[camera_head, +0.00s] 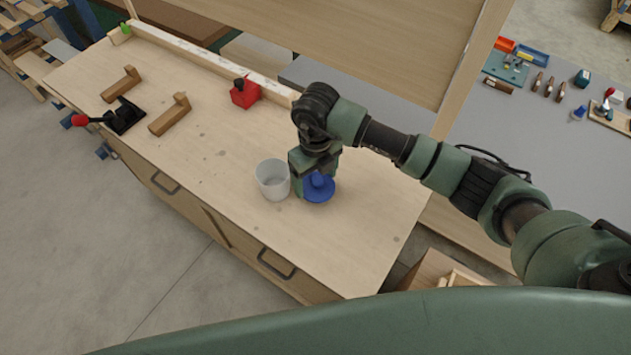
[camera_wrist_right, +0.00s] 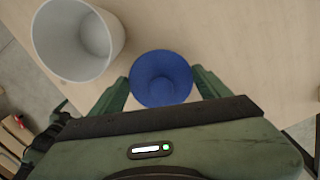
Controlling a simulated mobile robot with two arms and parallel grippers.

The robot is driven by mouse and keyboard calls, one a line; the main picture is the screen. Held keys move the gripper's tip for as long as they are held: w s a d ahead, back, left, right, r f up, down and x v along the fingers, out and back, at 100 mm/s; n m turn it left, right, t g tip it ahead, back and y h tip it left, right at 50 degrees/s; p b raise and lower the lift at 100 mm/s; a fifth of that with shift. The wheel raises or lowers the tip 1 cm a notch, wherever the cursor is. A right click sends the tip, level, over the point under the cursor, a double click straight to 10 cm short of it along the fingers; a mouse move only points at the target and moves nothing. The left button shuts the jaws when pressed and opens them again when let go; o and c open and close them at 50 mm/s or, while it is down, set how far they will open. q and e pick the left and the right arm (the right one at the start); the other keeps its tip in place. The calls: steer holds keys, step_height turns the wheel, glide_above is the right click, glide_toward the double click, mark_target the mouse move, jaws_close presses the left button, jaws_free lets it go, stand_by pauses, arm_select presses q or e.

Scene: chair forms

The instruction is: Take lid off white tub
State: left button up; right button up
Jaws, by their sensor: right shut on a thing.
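The white tub (camera_head: 273,180) stands upright and open-topped on the wooden workbench, with its inside showing. It also shows in the right wrist view (camera_wrist_right: 78,40), at the upper left. The blue lid (camera_head: 319,190) is off the tub, just to its right, at or close above the bench top; I cannot tell whether it touches. My right gripper (camera_head: 313,178) points down and is shut on the blue lid. In the right wrist view the lid (camera_wrist_right: 161,78) sits between the two green fingers. My left gripper is in neither view.
The wooden bench top (camera_head: 215,150) is clear around the tub. A red block (camera_head: 244,93), wooden pieces (camera_head: 170,114) and a black clamp with a red knob (camera_head: 124,116) lie farther left. A grey table (camera_head: 560,130) with tools is at the right.

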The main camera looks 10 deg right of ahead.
mark_target(316, 181)
step_height(316, 181, down, 3)
steer(key=shift+f, duration=0.1)
steer(key=shift+f, duration=0.15)
steer(key=o, duration=1.6)
steer(key=shift+c, duration=0.2)
